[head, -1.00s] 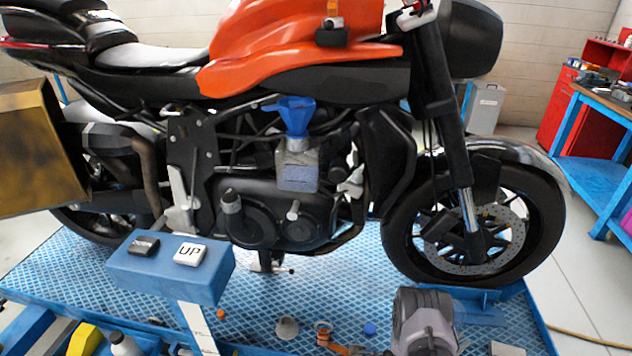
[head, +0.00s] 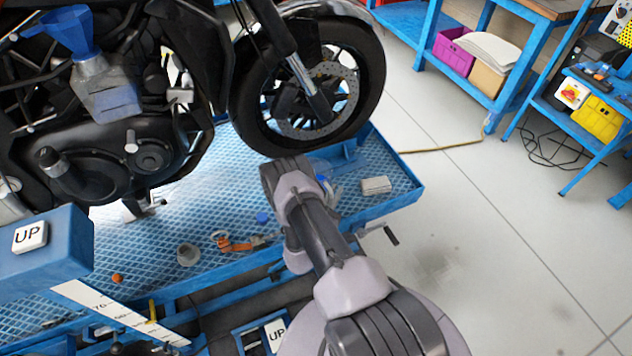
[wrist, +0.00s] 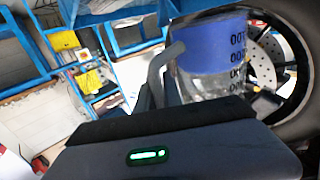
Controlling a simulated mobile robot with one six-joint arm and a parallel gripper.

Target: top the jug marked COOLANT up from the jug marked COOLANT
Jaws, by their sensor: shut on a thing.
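The marks read upside down, so this view seems inverted. My gripper is shut, apparently on the jug's handle; the fingertips are hard to make out. No COOLANT label is readable on it. I cannot identify a second jug.
A motorcycle front wheel (head: 310,85) stands on the blue lift platform (head: 375,203). A blue funnel (head: 68,30) sits on a grey container (head: 108,92) by the engine. A blue UP control box (head: 45,262) is at left. Open floor lies right, before blue benches (head: 520,55).

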